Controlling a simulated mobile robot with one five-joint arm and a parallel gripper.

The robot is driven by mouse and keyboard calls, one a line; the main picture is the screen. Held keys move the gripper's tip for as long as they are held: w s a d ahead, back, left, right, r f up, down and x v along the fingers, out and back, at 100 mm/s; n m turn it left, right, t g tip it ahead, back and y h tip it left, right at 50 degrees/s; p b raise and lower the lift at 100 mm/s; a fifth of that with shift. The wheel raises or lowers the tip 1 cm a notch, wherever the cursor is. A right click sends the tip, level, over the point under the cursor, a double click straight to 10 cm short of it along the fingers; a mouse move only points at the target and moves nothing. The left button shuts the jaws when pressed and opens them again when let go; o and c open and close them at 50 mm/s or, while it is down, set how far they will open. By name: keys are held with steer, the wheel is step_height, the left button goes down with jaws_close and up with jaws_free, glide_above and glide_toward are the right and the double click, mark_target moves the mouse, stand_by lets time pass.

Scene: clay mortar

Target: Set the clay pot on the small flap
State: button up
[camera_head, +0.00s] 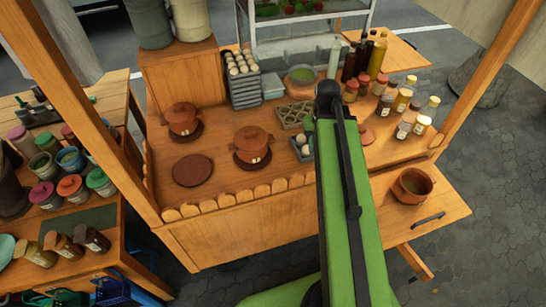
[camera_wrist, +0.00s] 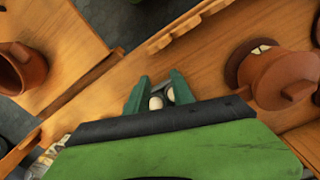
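An open, lidless clay pot (camera_head: 412,188) sits upright on the wooden flap (camera_head: 440,213) at the front right of the stall. In the wrist view this pot (camera_wrist: 22,72) is at the left edge, on the flap (camera_wrist: 70,45). Two lidded clay pots, one at the left (camera_head: 182,120) and one nearer the middle (camera_head: 251,145), stand on the counter. My gripper (camera_wrist: 161,90) is open over the counter, its green fingers apart. Pale eggs (camera_wrist: 157,102) show between them; contact cannot be told. In the head view my arm hides the gripper.
A bare round dark mat (camera_head: 192,170) lies on the counter (camera_head: 225,180). A small egg tray (camera_head: 303,152) is beside my arm. Jars (camera_head: 402,100) and bottles (camera_head: 377,58) crowd the right side.

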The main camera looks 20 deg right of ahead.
steer(key=w+a+n, duration=0.1)
steer(key=a+n, duration=0.3)
steer(key=a, duration=1.5)
steer(key=shift+a, duration=0.35)
steer(key=shift+w+f+b, duration=0.1)
steer(key=shift+f+b, duration=0.3)
steer(key=shift+d, duration=0.15)
